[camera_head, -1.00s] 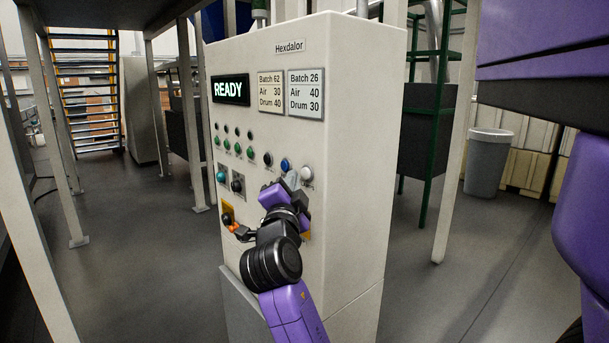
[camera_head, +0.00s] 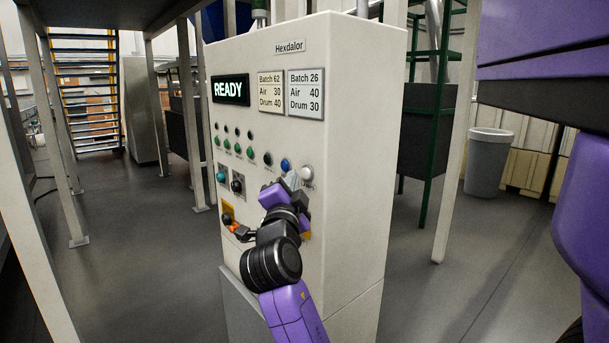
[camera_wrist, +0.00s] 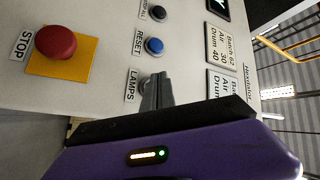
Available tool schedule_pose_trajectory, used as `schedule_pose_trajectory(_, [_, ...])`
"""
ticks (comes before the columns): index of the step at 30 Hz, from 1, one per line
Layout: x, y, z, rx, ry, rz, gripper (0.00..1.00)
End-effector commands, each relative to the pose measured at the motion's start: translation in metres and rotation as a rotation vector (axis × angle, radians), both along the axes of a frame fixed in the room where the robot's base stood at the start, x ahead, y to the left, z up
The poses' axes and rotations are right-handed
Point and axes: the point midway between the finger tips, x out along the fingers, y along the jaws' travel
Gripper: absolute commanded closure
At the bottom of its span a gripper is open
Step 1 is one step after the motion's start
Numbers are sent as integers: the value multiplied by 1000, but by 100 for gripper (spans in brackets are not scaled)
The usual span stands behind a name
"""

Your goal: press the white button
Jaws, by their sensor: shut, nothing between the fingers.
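The white button (camera_head: 307,173) is at the right end of a row on the front of the pale control cabinet (camera_head: 345,150), right of the blue button (camera_head: 285,164). My gripper (camera_head: 292,179) is shut and empty, with its tips close to the panel just left of and slightly below the white button. In the wrist view the shut fingers (camera_wrist: 158,80) stand beside the LAMPS label (camera_wrist: 132,86) and hide most of the button there. I cannot tell whether the tips touch it.
The wrist view shows the blue RESET button (camera_wrist: 154,46), a black button (camera_wrist: 158,13) and a red STOP button (camera_wrist: 55,42) on a yellow plate. The display (camera_head: 230,90) reads READY. A grey bin (camera_head: 488,162) stands on the floor at right.

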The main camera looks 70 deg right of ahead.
Motion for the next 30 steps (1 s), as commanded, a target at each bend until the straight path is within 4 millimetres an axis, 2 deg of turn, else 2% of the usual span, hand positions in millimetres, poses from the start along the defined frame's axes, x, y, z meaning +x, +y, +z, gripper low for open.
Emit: schedule_pose_trajectory(30, [-6, -10, 0, 0, 0, 0, 100])
